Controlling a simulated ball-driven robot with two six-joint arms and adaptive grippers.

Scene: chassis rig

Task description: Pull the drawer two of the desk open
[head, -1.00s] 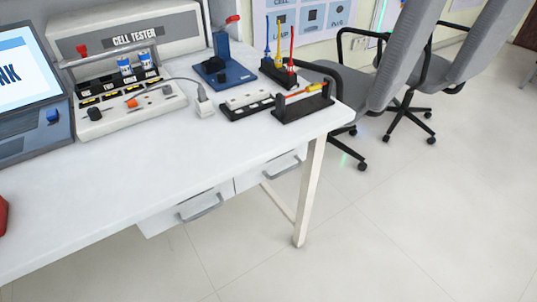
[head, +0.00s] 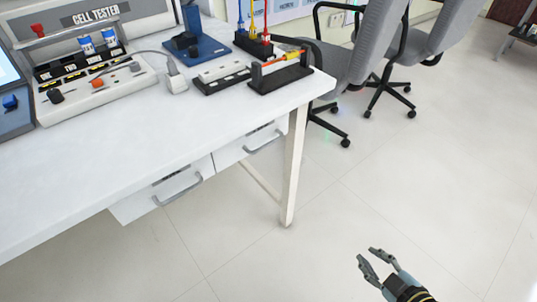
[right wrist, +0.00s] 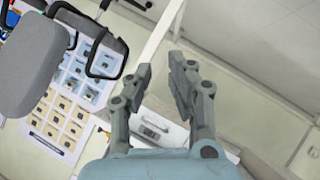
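The white desk (head: 150,145) has two drawers under its top, both looking shut. The nearer left drawer (head: 135,208) has a grey bar handle (head: 178,190). The right drawer (head: 228,156), beside the desk leg, has a similar handle (head: 264,141). I cannot read which is drawer two. My right gripper (head: 366,254) is open and empty over the floor, right of the desk and apart from both drawers. In the right wrist view its fingers (right wrist: 162,68) stand apart, with a white drawer front (right wrist: 165,132) partly showing beyond them. My left gripper is not in view.
A desk leg (head: 292,165) stands between the drawers and my right gripper. Office chairs (head: 355,60) stand beyond the desk's right end. A cell tester (head: 100,85) and small fixtures stand on top. The floor (head: 380,190) around my gripper is clear.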

